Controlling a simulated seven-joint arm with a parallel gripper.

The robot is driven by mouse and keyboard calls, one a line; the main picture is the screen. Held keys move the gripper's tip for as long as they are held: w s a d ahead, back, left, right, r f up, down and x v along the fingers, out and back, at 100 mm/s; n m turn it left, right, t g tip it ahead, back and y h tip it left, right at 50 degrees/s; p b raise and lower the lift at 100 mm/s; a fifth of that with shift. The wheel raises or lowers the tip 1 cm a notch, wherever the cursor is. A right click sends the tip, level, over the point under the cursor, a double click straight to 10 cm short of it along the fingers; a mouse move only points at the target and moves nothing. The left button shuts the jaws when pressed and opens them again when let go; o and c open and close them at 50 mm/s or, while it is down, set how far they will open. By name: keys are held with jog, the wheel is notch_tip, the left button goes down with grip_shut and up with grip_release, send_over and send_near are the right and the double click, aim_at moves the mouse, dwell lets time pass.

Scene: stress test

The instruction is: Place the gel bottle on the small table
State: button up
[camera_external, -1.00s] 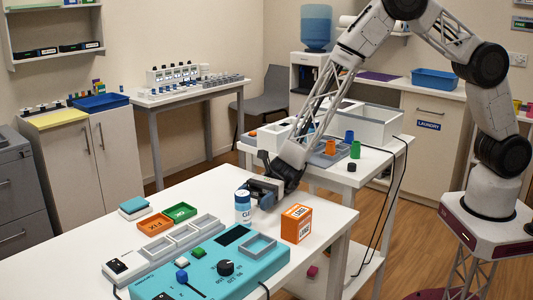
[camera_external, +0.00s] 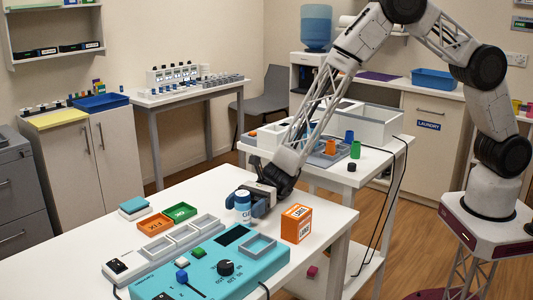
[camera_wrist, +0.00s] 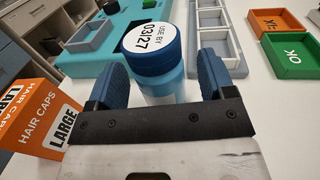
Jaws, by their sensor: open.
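The gel bottle (camera_external: 243,208), clear blue with a blue cap, stands upright on the front white table (camera_external: 80,228). In the wrist view the bottle (camera_wrist: 158,52) shows a "USE BY 03/27" label on its cap. My gripper (camera_external: 250,206) is open and low over the table, with its blue fingers on either side of the bottle. In the wrist view gaps show between the bottle and the fingers. A smaller white table (camera_external: 372,172) stands behind, and another white table (camera_external: 190,91) stands by the wall; I cannot tell which is the small table.
An orange hair caps box (camera_external: 297,224) stands just right of my gripper. A teal device (camera_external: 212,272) and grey trays (camera_external: 182,240) lie in front. Orange (camera_external: 155,224) and green (camera_external: 180,212) trays sit left. The back table holds a white bin (camera_external: 372,124) and several small containers.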

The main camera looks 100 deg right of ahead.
jog(key=shift+w+a, duration=0.3)
jog(key=shift+a, duration=0.1)
dwell(0.3)
jog(key=c, duration=1.1)
jog(key=shift+c, duration=0.2)
jog(key=shift+r, duration=0.1)
jog(key=shift+r, duration=4.9)
jog(key=shift+r, duration=0.15)
